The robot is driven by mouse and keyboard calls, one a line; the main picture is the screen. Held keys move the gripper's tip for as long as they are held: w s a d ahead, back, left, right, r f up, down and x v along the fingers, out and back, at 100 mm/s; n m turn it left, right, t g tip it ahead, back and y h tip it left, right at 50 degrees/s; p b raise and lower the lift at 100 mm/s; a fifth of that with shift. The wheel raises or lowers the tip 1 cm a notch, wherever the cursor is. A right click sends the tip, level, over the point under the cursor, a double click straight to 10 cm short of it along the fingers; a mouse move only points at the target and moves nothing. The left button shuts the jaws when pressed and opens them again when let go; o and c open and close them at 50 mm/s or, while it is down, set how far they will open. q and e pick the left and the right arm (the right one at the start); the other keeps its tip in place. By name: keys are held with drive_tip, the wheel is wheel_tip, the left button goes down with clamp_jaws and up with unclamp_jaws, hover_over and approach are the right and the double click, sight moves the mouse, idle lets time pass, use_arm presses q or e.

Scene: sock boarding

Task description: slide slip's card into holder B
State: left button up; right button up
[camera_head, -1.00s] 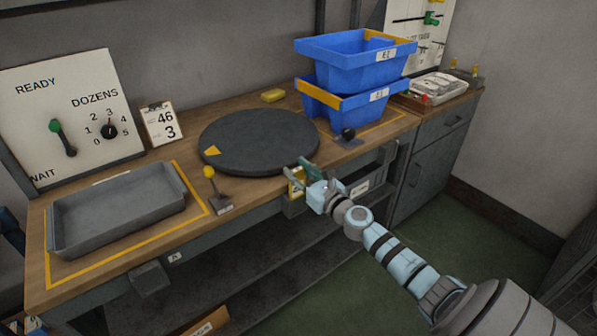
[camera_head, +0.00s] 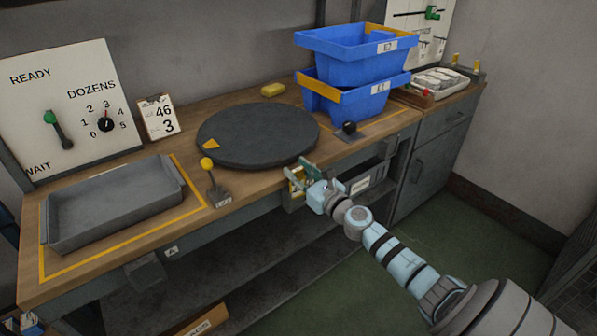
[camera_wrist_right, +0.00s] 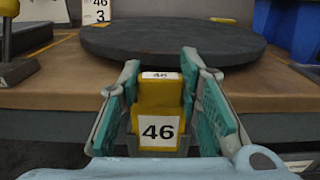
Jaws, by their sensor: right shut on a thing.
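The slip (camera_head: 158,117) stands on a clipboard at the back of the bench and reads 46 and 3. A yellow card (camera_wrist_right: 159,95) with a white label reading 46 is between the fingers of my right gripper (camera_wrist_right: 162,85), which is shut on it. The card is upright, and its lower end meets a grey holder (camera_wrist_right: 183,145) at the bench's front edge; how deep it sits I cannot tell. In the head view my right gripper (camera_head: 300,178) covers most of the card and holder. The holder's letter is hidden. My left gripper is not in view.
A dark round turntable (camera_head: 258,135) lies just behind the gripper. A yellow-knobbed lever (camera_head: 209,175) and a grey tray (camera_head: 112,207) are to the left. Blue bins (camera_head: 352,55) are stacked at the back right. A label A (camera_head: 171,252) is on the bench front.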

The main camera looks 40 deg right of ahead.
drive_tip(key=shift+f+b, duration=0.5)
drive_tip(key=shift+f, duration=0.05)
drive_tip(key=o, duration=1)
drive_tip(key=shift+r, duration=0.1)
drive_tip(key=shift+s, duration=0.1)
drive_tip(key=shift+s, duration=0.35)
drive_tip(key=s, duration=1.1)
drive_tip(key=shift+a+f, duration=0.2)
